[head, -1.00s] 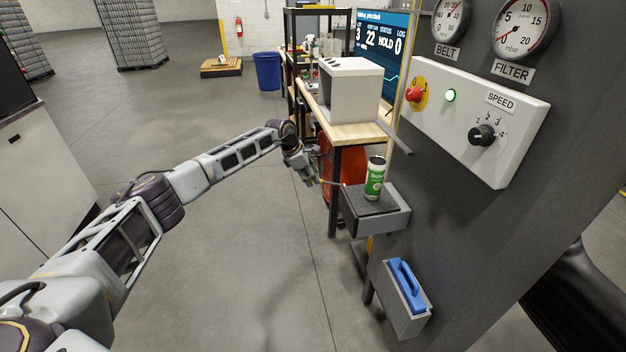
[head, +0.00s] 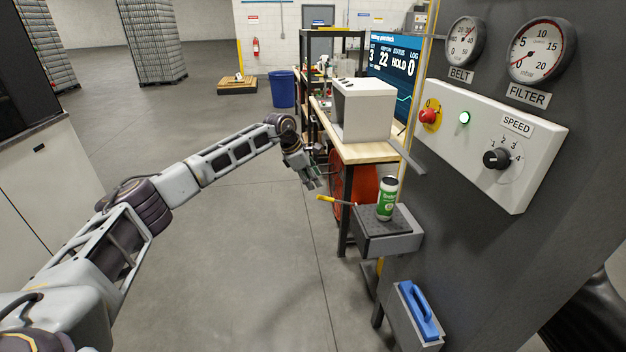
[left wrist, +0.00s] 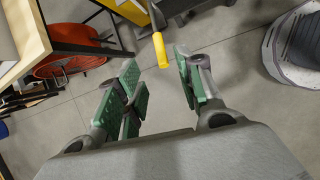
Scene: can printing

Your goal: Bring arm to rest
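My left arm reaches in from the left of the head view, with its left gripper (head: 312,182) over open floor, left of the small grey shelf (head: 371,246). In the left wrist view the two green-padded fingers of the left gripper (left wrist: 160,92) stand apart with nothing between them. A green and white can (head: 387,199) stands upright on the shelf, apart from the gripper. A yellow handle (head: 326,198) sticks out left of the shelf near the fingertips; it also shows beyond the fingers in the left wrist view (left wrist: 160,50). My right gripper is not in view.
A dark machine panel (head: 470,255) with a white control box (head: 535,165) fills the right side. A workbench (head: 365,151) with a white box (head: 366,108) stands behind the shelf. A blue-handled tool (head: 420,308) sits in a lower holder. The floor below the arm is clear.

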